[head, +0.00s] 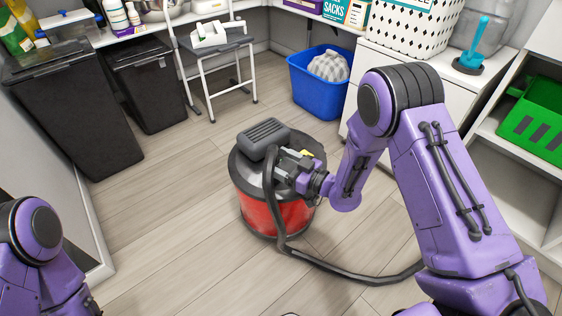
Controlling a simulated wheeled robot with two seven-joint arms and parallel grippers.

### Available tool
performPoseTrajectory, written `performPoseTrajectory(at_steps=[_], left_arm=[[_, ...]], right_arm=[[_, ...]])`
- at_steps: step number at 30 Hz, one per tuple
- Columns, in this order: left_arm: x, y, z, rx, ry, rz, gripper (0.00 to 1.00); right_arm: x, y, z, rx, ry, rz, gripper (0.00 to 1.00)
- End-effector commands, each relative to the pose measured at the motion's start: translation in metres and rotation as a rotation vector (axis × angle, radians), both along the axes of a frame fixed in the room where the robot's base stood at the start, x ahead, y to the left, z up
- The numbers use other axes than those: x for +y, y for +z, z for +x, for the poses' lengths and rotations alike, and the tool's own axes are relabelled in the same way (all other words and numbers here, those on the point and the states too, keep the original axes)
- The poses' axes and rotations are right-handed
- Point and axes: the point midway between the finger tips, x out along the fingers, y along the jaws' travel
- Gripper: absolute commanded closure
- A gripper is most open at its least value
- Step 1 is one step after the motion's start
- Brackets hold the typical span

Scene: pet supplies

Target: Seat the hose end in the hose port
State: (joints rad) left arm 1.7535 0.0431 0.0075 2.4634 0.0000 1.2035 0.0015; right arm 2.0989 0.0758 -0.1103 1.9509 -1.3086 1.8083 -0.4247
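A red canister vacuum (262,214) with a dark grey lid and a ribbed motor housing stands upright on the floor in the middle of the head view. A dark grey hose (350,275) runs along the floor from the right, bends up the canister's front and ends at my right gripper (277,172). That gripper is over the front right of the lid and appears shut on the hose end. The hose port is not visible; the gripper and hose cover that area, so I cannot tell whether the end is inside it. My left gripper is out of view.
Black bins (75,115) stand at the left, with a white step stool (215,65) behind. A blue tub (318,85) and white cabinet (375,80) are at the back right. A green crate (540,120) sits on the right shelf. Floor left of the vacuum is clear.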

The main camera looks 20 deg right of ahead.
Motion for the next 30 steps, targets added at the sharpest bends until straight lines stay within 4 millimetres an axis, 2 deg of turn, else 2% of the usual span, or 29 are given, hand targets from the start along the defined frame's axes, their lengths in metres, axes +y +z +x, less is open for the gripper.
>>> performPoseTrajectory(at_steps=[4,7,15,19,23,30], left_arm=[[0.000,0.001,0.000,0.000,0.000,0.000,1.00],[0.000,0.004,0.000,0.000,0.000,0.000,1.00],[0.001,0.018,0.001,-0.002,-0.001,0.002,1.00],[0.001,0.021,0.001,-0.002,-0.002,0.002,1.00],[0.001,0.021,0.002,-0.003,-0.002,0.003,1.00],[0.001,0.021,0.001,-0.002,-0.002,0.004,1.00]], right_arm=[[-0.001,0.000,-0.001,0.002,0.000,0.000,0.30],[-0.008,0.001,-0.010,0.004,-0.003,0.000,0.30],[-0.045,0.002,-0.061,0.003,-0.005,0.003,0.30],[-0.057,0.002,-0.078,0.001,-0.003,0.001,0.30],[-0.061,0.001,-0.086,0.000,-0.001,0.001,0.30],[-0.061,0.000,-0.086,0.000,0.000,0.000,0.30]])
